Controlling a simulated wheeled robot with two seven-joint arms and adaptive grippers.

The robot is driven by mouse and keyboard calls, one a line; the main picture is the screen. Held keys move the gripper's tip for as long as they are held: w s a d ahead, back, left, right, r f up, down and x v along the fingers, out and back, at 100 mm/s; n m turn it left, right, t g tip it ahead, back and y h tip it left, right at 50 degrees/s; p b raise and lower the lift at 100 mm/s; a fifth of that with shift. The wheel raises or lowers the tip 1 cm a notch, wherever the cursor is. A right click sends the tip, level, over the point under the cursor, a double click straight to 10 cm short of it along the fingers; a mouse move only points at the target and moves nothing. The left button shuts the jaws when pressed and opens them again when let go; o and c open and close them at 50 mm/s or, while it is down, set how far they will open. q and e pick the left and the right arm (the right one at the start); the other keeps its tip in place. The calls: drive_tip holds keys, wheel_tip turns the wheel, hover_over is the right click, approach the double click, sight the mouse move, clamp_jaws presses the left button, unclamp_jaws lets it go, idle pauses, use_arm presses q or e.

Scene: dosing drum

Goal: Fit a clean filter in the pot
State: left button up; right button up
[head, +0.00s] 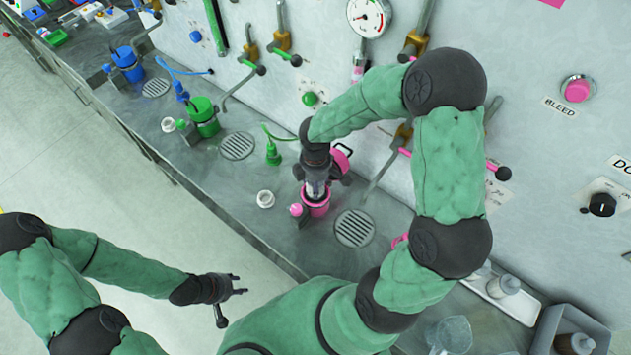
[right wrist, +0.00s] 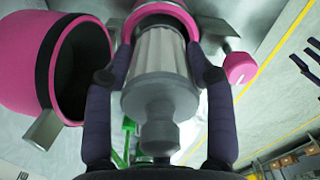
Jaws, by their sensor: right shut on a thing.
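The pink pot (head: 317,207) stands on the grey counter, and its rim (right wrist: 160,10) shows at the top of the right wrist view. My right gripper (right wrist: 160,85) is shut on a pale pleated filter (right wrist: 160,58) with a grey knobbed end cap (right wrist: 158,100). The filter is lined up with the pot mouth, and its far end is inside the pink rim; how deep it sits cannot be told. In the head view my right gripper (head: 316,172) is directly above the pot. My left gripper (head: 236,285) is open and empty, away from the counter.
A pink cup-shaped part with a dark inside (right wrist: 84,68) is beside the pot. Green (head: 204,122) and blue (head: 128,62) pots stand farther along the counter.

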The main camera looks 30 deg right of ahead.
drive_tip(key=shift+f+b, duration=0.3)
drive_tip(key=shift+f, duration=0.05)
idle(0.4)
drive_tip(key=shift+f+b, duration=0.35)
drive_tip(key=shift+f, duration=0.1)
drive_tip(key=shift+f, duration=0.15)
idle(0.3)
drive_tip(key=shift+f+b, duration=1.05)
drive_tip(key=shift+f, duration=0.05)
